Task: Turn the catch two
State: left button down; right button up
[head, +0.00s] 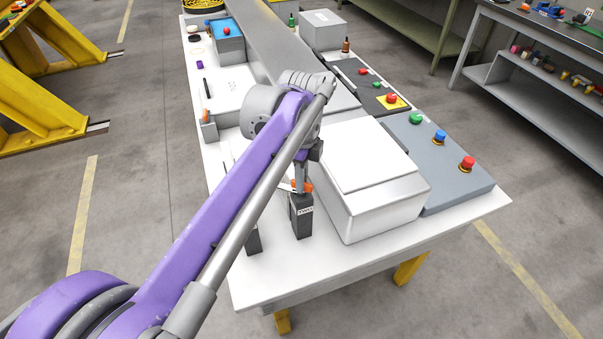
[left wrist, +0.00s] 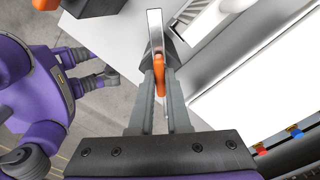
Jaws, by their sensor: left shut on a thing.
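Catch two is a dark upright block labelled TWO (head: 301,215) near the front of the white table, with an orange handle (head: 307,187) at its top. My left gripper (head: 303,176) reaches down onto the handle from above; its wrist partly hides it. In the left wrist view the orange handle (left wrist: 159,76) lies between the two grey fingers, beside a pale metal strip (left wrist: 155,30). The left gripper is shut on the handle. I see no right gripper in the head view.
A large white box (head: 375,190) stands close right of the catch. A grey panel with green, blue and red buttons (head: 440,160) lies beyond it. Another dark block (head: 253,240) stands left of the catch, partly behind my arm. The table's front strip (head: 330,262) is clear.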

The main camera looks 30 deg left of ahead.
pick_arm(q)
jog(key=m+p, duration=0.1)
jog(key=m, duration=0.3)
jog(key=shift+r+m+p, duration=0.15)
jog(key=shift+m+p, duration=0.75)
jog(key=shift+m, duration=2)
jog(key=c, duration=0.9)
grip_release()
notch_tip(320, 180, up, 11)
jog(key=shift+f+p, duration=0.2)
jog(key=shift+p, duration=0.25)
